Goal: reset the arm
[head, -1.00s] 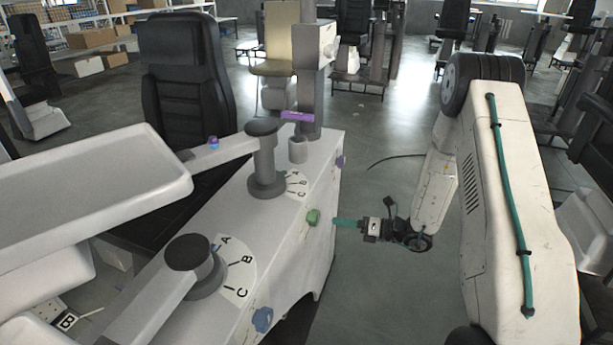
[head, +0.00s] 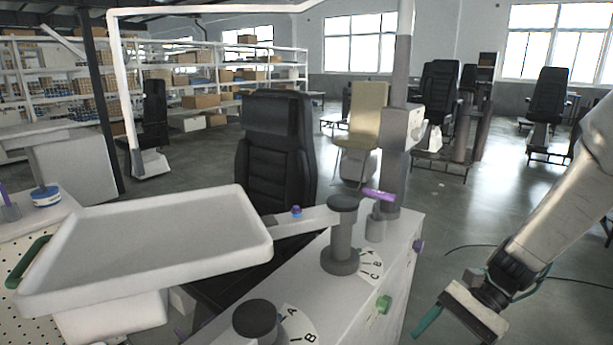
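My arm (head: 563,203) reaches down from the right edge of the head view. My gripper (head: 428,322) is at its lower end, near the bottom of the picture. A teal finger shows, pointing down and left.
The cabinet top carries dark-capped posts (head: 341,235) with A, B, C dials. A white tray (head: 150,245) stands at left. A black chair (head: 277,150) and a grey column (head: 393,170) stand behind. Open floor (head: 470,215) lies to the right.

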